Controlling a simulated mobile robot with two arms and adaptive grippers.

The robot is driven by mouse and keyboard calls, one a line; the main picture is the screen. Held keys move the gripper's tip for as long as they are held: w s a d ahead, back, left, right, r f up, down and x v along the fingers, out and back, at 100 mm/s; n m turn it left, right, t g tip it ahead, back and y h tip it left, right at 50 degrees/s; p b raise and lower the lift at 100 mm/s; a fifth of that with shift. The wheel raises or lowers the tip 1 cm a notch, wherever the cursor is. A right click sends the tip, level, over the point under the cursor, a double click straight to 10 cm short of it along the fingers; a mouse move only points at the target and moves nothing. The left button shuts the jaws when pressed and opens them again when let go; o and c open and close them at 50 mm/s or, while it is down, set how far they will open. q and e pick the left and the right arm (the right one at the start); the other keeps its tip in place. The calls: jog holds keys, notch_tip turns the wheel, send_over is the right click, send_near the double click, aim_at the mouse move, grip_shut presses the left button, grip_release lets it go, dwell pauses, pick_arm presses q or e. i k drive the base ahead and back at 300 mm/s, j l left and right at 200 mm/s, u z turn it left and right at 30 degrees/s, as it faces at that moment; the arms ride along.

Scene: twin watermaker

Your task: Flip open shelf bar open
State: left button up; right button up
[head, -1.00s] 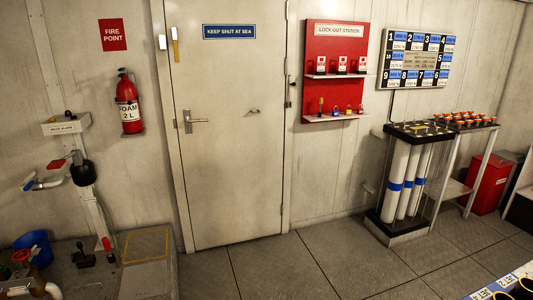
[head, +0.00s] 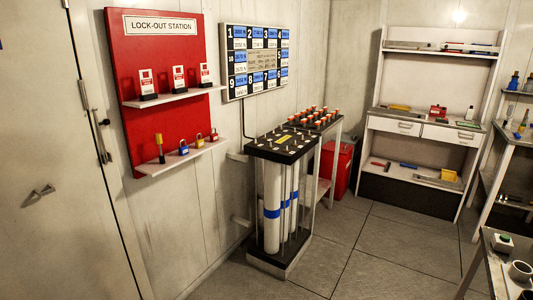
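An open-fronted shelf unit (head: 390,128) stands at the back right in the head view. It has an upper shelf, a middle worktop with two drawers, and a low shelf, with tools on each level. A raised lip runs along the front of its upper shelf (head: 440,51); I cannot tell at this size whether it is a hinged bar or whether it is up or down. Neither of my grippers is in the head view.
A filter stand with white tubes (head: 273,205) stands left of the shelf unit, by a red bin (head: 337,170). A dark bench (head: 510,262) is at the right front. A red lock-out board (head: 160,85) hangs on the left wall. Grey floor (head: 400,250) is clear between.

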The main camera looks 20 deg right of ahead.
aim_at(432, 45)
jog(key=i+l+z, duration=0.4)
jog(key=i+z, duration=0.4)
jog(key=i, duration=0.25)
jog(key=i+z, duration=0.4)
jog(key=i, duration=0.15)
jog(key=i+j+z, duration=0.25)
jog(key=i+z, duration=0.25)
jog(key=i, duration=0.55)
jog(key=i+z, duration=0.1)
jog(key=i, duration=0.55)
jog(key=i+z, duration=0.1)
jog(key=i, duration=0.55)
jog(key=i+j+z, duration=0.1)
jog(key=i, duration=0.5)
jog(key=i+j+z, duration=0.1)
jog(key=i+j, duration=0.15)
jog(key=i, duration=0.4)
